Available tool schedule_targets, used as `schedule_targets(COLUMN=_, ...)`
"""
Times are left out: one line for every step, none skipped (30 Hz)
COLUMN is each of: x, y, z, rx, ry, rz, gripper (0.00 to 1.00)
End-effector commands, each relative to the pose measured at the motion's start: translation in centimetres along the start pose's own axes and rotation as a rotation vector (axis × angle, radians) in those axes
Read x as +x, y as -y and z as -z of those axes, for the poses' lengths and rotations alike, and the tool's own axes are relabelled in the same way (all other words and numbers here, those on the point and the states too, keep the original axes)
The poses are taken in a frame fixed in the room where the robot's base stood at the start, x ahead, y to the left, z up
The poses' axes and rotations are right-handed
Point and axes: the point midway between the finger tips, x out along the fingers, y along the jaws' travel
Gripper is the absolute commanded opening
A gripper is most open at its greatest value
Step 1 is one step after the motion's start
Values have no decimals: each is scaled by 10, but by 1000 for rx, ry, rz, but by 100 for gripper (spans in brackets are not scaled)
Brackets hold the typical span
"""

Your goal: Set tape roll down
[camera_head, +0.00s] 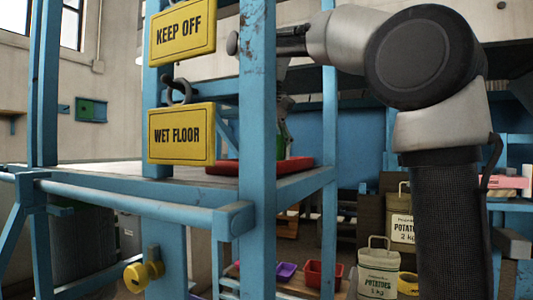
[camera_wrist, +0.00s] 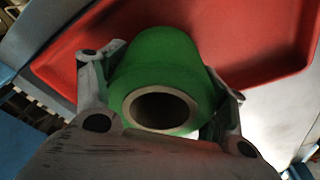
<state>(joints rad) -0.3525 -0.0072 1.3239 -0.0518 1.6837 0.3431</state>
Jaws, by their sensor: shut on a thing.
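The green tape roll (camera_wrist: 158,62), with its round core opening toward the camera, is held between the fingers of my gripper (camera_wrist: 172,78) in the wrist view. My gripper is shut on it. A red tray (camera_wrist: 270,45) lies beyond and below the roll. In the head view the red tray (camera_head: 226,168) rests on the blue-framed table. A sliver of the green roll (camera_head: 282,142) shows over the tray, just right of a blue post. The post hides most of my gripper there, and whether the roll touches the tray cannot be told.
Blue posts (camera_head: 257,100) and a front rail (camera_head: 130,202) frame the table. Yellow signs (camera_head: 182,134) hang on a post. Potato sacks (camera_head: 378,272), a red bin (camera_head: 322,274) and a purple bin (camera_head: 286,271) stand lower right. The table left of the tray looks clear.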

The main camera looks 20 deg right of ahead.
Motion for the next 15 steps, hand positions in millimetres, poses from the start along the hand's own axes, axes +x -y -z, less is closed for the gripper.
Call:
schedule_targets(x=3, y=0, z=-1, rx=0, ry=0, rz=0, gripper=46)
schedule_targets(x=4, y=0, z=-1, rx=0, ry=0, rz=0, gripper=46)
schedule_targets(x=4, y=0, z=-1, rx=0, ry=-1, rz=0, gripper=46)
schedule_targets(x=4, y=0, z=-1, rx=0, ry=-1, rz=0, gripper=46)
schedule_targets(x=4, y=0, z=-1, rx=0, ry=-1, rz=0, gripper=46)
schedule_targets(x=4, y=0, z=-1, rx=0, ry=-1, rz=0, gripper=46)
schedule_targets(x=4, y=0, z=-1, rx=0, ry=-1, rz=0, gripper=46)
schedule_targets(x=4, y=0, z=-1, rx=0, ry=-1, rz=0, gripper=46)
schedule_targets(x=4, y=0, z=-1, rx=0, ry=-1, rz=0, gripper=46)
schedule_targets(x=5, y=0, z=-1, rx=0, ry=-1, rz=0, gripper=46)
schedule_targets(x=6, y=0, z=-1, rx=0, ry=-1, rz=0, gripper=46)
schedule_targets(x=6, y=0, z=-1, rx=0, ry=-1, rz=0, gripper=76)
schedule_targets(x=6, y=0, z=-1, rx=0, ry=-1, rz=0, gripper=81)
schedule_targets(x=6, y=0, z=-1, rx=0, ry=-1, rz=0, gripper=87)
schedule_targets(x=6, y=0, z=-1, rx=0, ry=-1, rz=0, gripper=94)
